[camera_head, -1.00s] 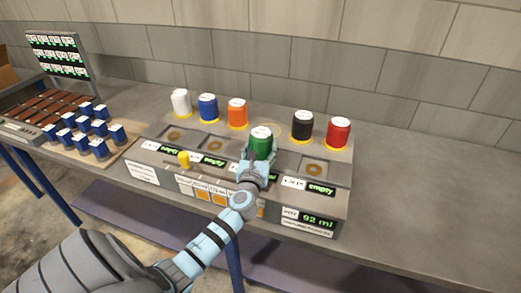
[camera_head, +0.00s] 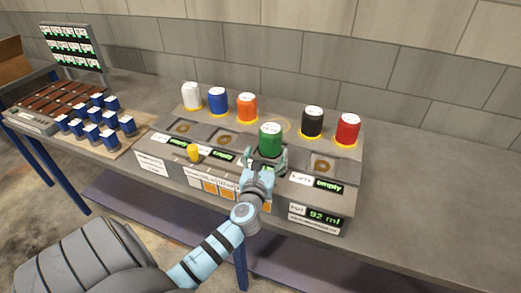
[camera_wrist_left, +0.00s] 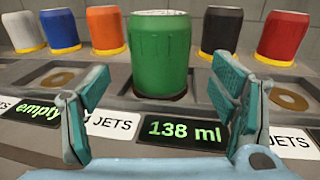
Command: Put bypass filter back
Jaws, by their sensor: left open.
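A green canister with a white top (camera_head: 270,139) stands upright in a front-row slot of the grey engine-row bench unit. In the left wrist view the green canister (camera_wrist_left: 160,52) is centred behind a display reading 138 ml (camera_wrist_left: 184,132). My left gripper (camera_head: 266,160) is open in front of it. Its two fingers (camera_wrist_left: 158,90) are spread wide to the left and right, with clear gaps to the canister's sides. I cannot read which canister is labelled bypass filter. My right gripper is not in view.
White (camera_head: 191,97), blue (camera_head: 218,100), orange (camera_head: 247,107), black (camera_head: 312,122) and red (camera_head: 347,129) canisters stand in the back row. A pale ring (camera_head: 282,125) marks a bare spot between orange and black. A yellow knob (camera_head: 194,153) sticks up at front.

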